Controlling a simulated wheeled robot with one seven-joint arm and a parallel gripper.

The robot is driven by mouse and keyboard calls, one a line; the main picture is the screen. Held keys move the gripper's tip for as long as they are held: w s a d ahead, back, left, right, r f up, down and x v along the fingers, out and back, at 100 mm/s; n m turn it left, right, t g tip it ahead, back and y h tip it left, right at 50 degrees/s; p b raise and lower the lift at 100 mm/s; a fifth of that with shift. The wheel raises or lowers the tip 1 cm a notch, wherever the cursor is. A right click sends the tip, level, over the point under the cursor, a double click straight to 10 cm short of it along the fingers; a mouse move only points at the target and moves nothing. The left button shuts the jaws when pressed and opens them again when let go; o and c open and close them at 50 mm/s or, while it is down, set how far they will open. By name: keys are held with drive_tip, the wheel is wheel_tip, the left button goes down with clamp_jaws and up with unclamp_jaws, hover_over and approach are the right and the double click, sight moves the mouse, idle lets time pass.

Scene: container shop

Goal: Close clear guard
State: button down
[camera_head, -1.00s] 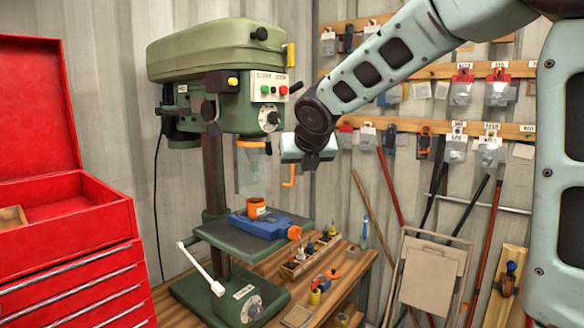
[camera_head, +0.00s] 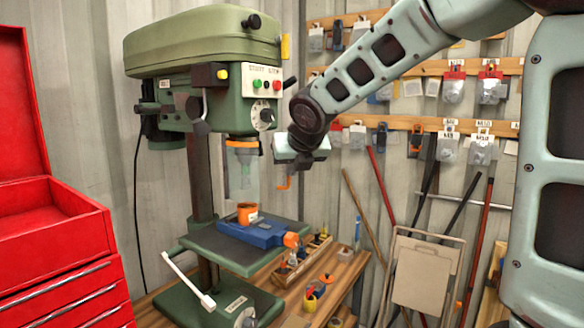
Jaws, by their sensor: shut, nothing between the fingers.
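The green drill press (camera_head: 205,60) stands on a wooden bench. Its clear guard (camera_head: 243,182) hangs under the head, below an orange collar (camera_head: 242,147), and reaches down toward an orange ring (camera_head: 247,212) by the blue vise (camera_head: 257,232). The guard is hard to see against the wall, so I cannot tell how far it stands open. My gripper (camera_head: 303,167) is to the right of the guard, below the control panel, and appears apart from it. Its fingers are small and dark here; they are shut and empty.
A red tool chest (camera_head: 62,250) stands at the left. A wooden tray of small tools (camera_head: 302,262) sits on the bench. Wall racks and a folding chair (camera_head: 425,275) are at the right.

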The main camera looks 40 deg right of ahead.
drive_tip(key=w+d+p, duration=0.4)
drive_tip(key=w+p, duration=0.3)
drive_tip(key=shift+w+d+p, duration=0.15)
drive_tip(key=shift+d+p, duration=0.2)
idle(0.6)
